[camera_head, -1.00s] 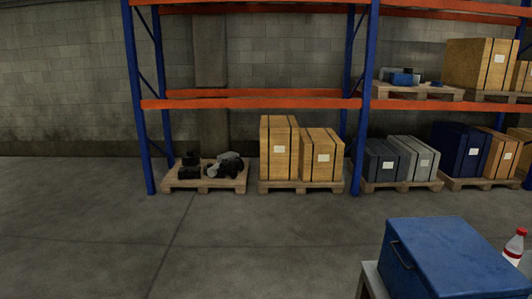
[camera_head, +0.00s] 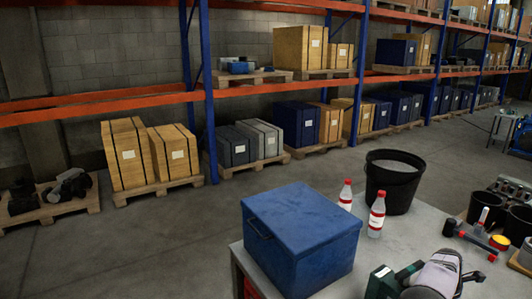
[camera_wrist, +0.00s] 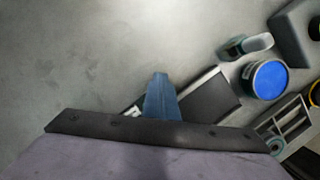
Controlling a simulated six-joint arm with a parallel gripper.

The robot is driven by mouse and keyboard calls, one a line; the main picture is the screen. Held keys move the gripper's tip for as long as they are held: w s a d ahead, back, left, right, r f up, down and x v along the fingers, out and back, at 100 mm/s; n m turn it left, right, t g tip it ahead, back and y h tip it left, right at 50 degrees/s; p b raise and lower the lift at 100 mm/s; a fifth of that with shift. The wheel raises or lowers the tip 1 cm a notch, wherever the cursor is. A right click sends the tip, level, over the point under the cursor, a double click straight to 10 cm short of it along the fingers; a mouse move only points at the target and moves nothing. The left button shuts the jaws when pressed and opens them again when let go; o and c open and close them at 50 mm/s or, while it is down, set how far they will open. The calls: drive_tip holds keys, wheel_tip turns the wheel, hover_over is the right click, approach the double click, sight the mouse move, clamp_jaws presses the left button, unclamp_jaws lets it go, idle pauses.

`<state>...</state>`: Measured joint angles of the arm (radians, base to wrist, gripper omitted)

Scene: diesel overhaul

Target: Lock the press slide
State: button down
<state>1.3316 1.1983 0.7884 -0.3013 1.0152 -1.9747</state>
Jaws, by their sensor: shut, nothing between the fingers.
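My gripper shows in the wrist view (camera_wrist: 161,98) as a blue tapered pair of fingers in front of a dark bar and a purple-grey body. The fingers are together and hold nothing. A purple-grey and black part at the bottom right of the head view (camera_head: 436,274) looks like my wrist, low over the grey table (camera_head: 405,238). I cannot make out a press or its slide in either view. In the wrist view a dark flat piece (camera_wrist: 208,97) lies just right of the fingers; whether they touch it I cannot tell.
On the table stand a blue box (camera_head: 300,235), two bottles (camera_head: 376,214), a black bucket (camera_head: 393,180), a green item (camera_head: 381,284), a hammer (camera_head: 468,237) and black cylinders (camera_head: 515,222). The wrist view shows a blue-topped can (camera_wrist: 268,80) and bare grey surface at left.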

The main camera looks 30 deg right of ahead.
drive_tip(key=shift+s+a+p, duration=0.4)
drive_tip(key=shift+a, duration=0.2)
idle(0.7)
drive_tip(key=shift+s+a, duration=0.1)
drive_tip(key=shift+a, duration=0.1)
drive_tip(key=shift+a+p, duration=0.55)
drive_tip(key=shift+a, duration=0.3)
idle(0.9)
drive_tip(key=shift+w+a+p, duration=0.35)
drive_tip(key=shift+a+p, duration=0.05)
drive_tip(key=shift+a, duration=0.4)
idle(0.9)
drive_tip(key=shift+w+a, duration=0.55)
drive_tip(key=shift+w, duration=0.1)
idle(0.6)
drive_tip(key=shift+s+d+p, duration=0.1)
drive_tip(key=shift+s+p, duration=0.2)
drive_tip(key=shift+r, duration=0.1)
drive_tip(key=shift+r+p, duration=2.25)
drive_tip(key=shift+r, duration=0.65)
